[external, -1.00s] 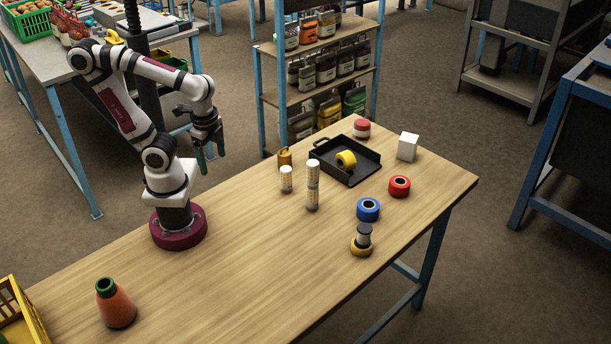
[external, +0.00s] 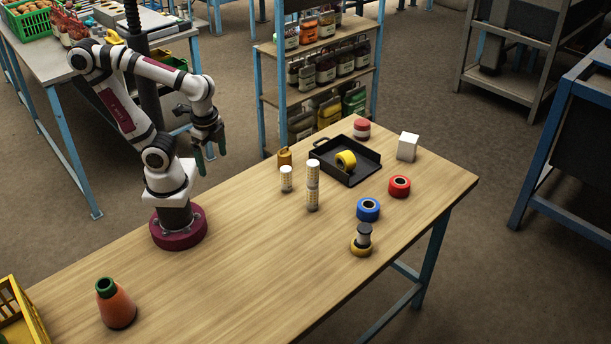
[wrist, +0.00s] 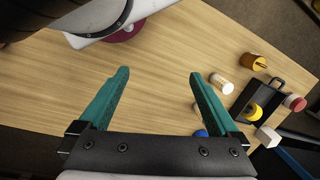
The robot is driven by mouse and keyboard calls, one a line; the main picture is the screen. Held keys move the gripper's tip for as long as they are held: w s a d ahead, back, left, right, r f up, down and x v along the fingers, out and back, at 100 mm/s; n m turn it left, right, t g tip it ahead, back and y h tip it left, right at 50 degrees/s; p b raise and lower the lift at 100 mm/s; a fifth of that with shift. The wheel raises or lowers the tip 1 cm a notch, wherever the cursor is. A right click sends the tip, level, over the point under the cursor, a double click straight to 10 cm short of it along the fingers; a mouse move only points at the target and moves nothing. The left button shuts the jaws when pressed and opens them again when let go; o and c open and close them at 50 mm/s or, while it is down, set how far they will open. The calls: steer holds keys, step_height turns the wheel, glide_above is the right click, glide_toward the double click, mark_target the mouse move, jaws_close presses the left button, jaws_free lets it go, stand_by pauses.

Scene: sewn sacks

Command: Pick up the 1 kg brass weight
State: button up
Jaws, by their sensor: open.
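The brass weight (external: 284,158) is a small golden-brown cylinder with a narrower knob on top. It stands upright near the table's back edge, left of the black tray. It also shows in the wrist view (wrist: 251,62), at the upper right, beyond the right finger. My gripper (external: 204,157) hangs above the back left of the table, well left of the weight and apart from it.
A white cylinder (external: 286,179) and a taller white stack (external: 313,197) stand just in front of the weight. The black tray (external: 366,171) holds a yellow roll (external: 345,158). Blue (external: 368,209) and red (external: 399,186) rolls lie farther right. The table's middle left is clear.

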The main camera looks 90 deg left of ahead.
steer(key=w+n+g+h, duration=0.2)
steer(key=w+n+h, duration=0.2)
steer(key=n, duration=0.3)
steer(key=n+t+h, duration=0.5)
steer(key=n+t, duration=0.6)
steer(key=n, duration=1.3)
glide_toward(285, 157)
steer(key=d+r, duration=0.2)
steer(key=d, duration=0.7)
steer(key=s+a+f+n+t+y, duration=0.4)
steer(key=s+a+f+n, duration=0.1)
steer(key=a+n, duration=0.35)
steer(key=shift+m, duration=0.45)
steer(key=x, duration=1.5)
steer(key=shift+w+a+r, duration=0.1)
steer(key=shift+w+r, duration=0.1)
steer(key=shift+r, duration=0.2)
jaws_close()
